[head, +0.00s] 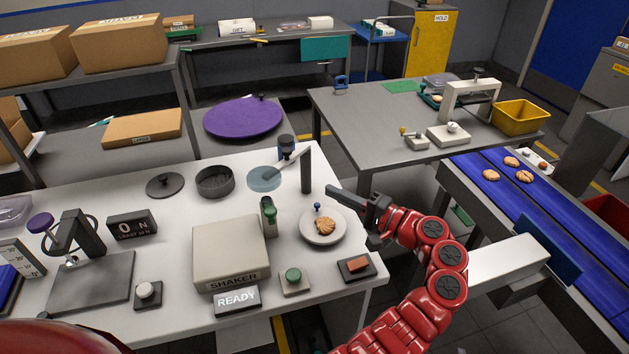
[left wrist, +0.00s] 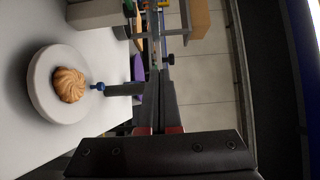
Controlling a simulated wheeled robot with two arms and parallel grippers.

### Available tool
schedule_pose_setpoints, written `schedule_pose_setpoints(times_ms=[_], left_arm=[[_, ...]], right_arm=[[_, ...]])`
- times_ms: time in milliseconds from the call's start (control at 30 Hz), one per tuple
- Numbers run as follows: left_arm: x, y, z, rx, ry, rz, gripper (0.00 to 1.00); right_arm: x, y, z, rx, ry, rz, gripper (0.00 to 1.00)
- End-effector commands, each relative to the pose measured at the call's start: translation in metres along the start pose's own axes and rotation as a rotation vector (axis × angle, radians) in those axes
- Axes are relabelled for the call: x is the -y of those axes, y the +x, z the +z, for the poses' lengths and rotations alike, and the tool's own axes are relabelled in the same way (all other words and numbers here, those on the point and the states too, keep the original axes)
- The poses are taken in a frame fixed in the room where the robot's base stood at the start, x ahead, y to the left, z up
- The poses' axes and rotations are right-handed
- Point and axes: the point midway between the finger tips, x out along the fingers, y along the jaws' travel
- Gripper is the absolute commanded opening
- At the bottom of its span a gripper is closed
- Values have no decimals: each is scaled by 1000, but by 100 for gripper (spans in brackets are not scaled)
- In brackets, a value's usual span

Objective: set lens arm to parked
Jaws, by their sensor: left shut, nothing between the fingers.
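The lens arm is a pale bar (head: 288,168) running left from the top of a dark upright post (head: 306,172) to a round bluish lens (head: 264,179) above the white table, in the head view. A dark post also shows in the left wrist view (left wrist: 124,89). A small blue knob (head: 317,206) stands at the plate's far edge, and shows in the left wrist view (left wrist: 98,86). My left gripper (head: 331,189) is shut and empty, just right of the post's lower part and above the table's right edge. It does not visibly touch the post. My right gripper is not in view.
A white round plate (head: 342,236) with a biscuit (head: 325,226) sits just below the gripper. A dark ring-shaped pan (head: 215,181), a green-topped device (head: 269,213) and the shaker box (head: 229,252) stand left. A grey table (head: 370,115) lies beyond the gap at right.

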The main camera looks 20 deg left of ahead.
Motion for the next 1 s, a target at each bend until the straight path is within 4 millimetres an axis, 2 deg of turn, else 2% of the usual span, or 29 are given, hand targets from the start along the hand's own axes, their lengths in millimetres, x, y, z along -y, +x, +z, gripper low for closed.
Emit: schedule_pose_setpoints(times_ms=[400,533,733,1000], left_arm=[[3,86,2,5,4,0,0],[4,108,2,5,3,0,0],[1,127,1,2,1,1,0],[0,131,1,2,0,1,0]], right_arm=[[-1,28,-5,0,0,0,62],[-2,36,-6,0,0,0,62],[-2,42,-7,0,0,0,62],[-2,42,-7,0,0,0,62]])
